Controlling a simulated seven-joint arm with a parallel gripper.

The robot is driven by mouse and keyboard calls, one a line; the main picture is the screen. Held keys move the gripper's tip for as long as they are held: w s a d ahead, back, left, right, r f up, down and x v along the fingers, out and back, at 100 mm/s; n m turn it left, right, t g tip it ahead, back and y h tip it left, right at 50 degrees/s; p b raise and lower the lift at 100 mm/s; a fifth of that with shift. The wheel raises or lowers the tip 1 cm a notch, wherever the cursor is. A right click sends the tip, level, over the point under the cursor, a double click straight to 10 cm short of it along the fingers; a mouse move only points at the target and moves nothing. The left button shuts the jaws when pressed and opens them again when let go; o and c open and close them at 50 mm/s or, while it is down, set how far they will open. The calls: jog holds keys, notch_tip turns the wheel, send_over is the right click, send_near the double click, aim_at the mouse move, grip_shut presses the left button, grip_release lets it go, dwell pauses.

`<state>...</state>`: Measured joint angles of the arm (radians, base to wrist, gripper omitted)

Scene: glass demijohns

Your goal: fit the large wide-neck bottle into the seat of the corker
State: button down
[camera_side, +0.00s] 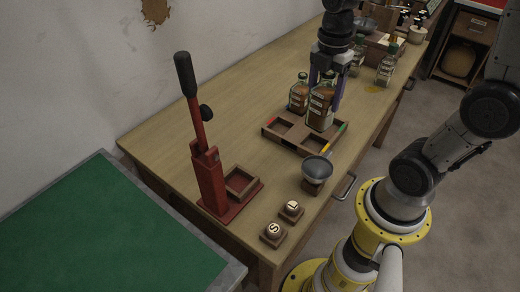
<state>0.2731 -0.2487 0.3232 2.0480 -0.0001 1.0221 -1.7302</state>
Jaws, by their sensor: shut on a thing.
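Clear glass bottles (386,68) are at the back. Bare tabletop lies between tray and corker.

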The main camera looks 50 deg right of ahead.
jog(key=shift+a+m, duration=0.25)
jog(key=shift+m, duration=0.25)
jog(key=s+a+n, duration=0.2)
jog(key=a, duration=1.3)
send_near(228, 172)
jog(key=shift+s+a+f, duration=0.1)
jog(key=shift+s+f, duration=0.65)
jog(key=shift+s, duration=0.15)
jog(key=shift+s+a+f, duration=0.1)
jog(key=shift+s+f, duration=0.6)
jog(key=shift+s, duration=0.2)
grip_release()
jog(key=shift+f, duration=0.2)
